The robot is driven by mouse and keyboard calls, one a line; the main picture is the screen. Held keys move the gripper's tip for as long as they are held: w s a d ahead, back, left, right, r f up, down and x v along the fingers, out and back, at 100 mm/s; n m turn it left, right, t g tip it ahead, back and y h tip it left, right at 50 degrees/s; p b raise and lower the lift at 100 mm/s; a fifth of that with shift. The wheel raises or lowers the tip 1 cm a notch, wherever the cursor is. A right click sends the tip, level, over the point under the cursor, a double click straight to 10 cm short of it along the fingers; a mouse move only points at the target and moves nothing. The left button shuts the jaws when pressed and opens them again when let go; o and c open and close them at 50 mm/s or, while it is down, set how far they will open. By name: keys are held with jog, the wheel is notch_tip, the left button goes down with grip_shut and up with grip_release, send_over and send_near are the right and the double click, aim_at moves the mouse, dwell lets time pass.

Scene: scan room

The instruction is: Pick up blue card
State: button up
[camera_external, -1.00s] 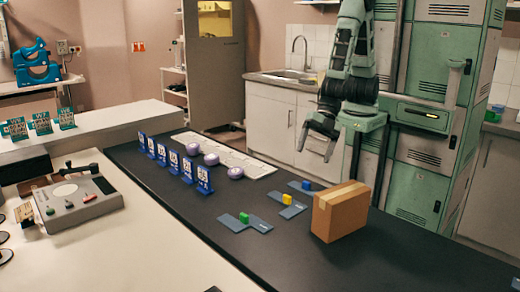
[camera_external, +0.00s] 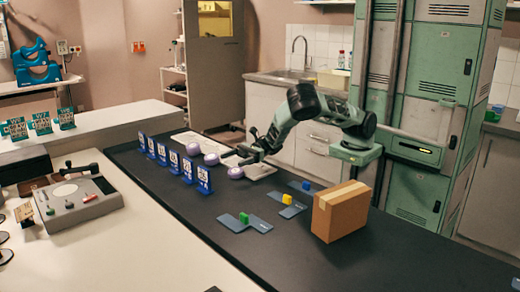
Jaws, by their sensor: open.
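Several blue cards with white print stand upright in a row on the black counter (camera_external: 310,262). The nearest blue card (camera_external: 204,180) is at the right end of the row, and another blue card (camera_external: 188,170) stands just left of it. My gripper (camera_external: 240,158) is open and empty, to the right of and behind the nearest card, above the pale strip by the round lilac-and-white objects. Its fingers point left towards the row. The gap between the fingers is small in this view, and I cannot tell its exact height.
Round lilac-and-white objects (camera_external: 236,172) sit close by my gripper. A cardboard box (camera_external: 340,212) stands to the right. Flat blue-grey pieces carry a green block (camera_external: 243,218), a yellow block (camera_external: 287,199) and a blue block (camera_external: 306,185).

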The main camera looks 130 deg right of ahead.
jog(key=p, duration=0.2)
send_over(201, 191)
dwell(0.4)
jog(key=c, duration=1.4)
